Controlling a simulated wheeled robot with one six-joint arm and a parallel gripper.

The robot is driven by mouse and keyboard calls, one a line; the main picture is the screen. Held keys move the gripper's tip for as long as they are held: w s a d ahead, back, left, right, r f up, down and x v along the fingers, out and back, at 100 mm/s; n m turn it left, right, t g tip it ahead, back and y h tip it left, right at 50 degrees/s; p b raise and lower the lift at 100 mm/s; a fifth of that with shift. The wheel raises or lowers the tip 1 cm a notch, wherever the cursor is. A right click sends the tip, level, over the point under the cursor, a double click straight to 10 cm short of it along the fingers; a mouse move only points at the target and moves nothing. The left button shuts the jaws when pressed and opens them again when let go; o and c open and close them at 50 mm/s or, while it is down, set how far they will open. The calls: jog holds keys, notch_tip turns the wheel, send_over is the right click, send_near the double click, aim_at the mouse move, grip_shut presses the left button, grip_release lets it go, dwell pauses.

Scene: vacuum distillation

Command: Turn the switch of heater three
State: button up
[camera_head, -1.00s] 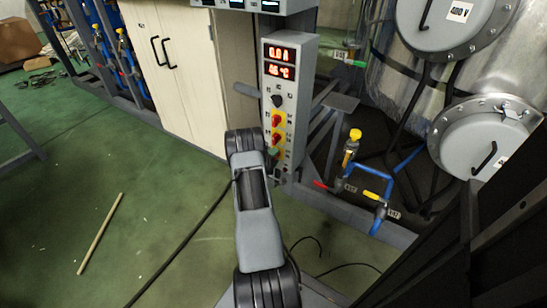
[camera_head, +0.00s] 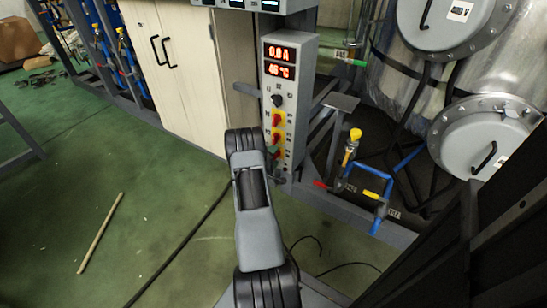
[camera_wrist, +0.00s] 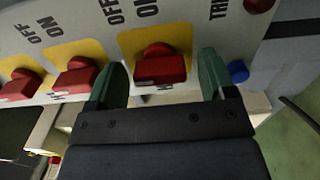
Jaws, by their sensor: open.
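The grey control panel (camera_head: 291,95) stands upright right of the cabinet, with lit red displays, a black knob and a column of red switches on yellow plates. In the wrist view three red switches show in a row. My gripper (camera_wrist: 162,72) is open, its two green fingers on either side of the rightmost red switch (camera_wrist: 160,66). Nothing is clamped; whether a finger touches the switch I cannot tell. In the head view the lowest red switch (camera_head: 278,155) is partly hidden by my arm.
A blue button (camera_wrist: 237,71) sits close beside the right finger. Blue pipes with a yellow valve (camera_head: 355,135) stand right of the panel, before large steel vessels. A beige cabinet (camera_head: 178,75) is at left. The green floor at left is mostly clear except a thin stick (camera_head: 100,235).

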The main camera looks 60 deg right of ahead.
jog(key=a+p, duration=0.3)
jog(key=a, duration=1)
jog(key=shift+a, duration=0.35)
jog(key=shift+w, duration=0.1)
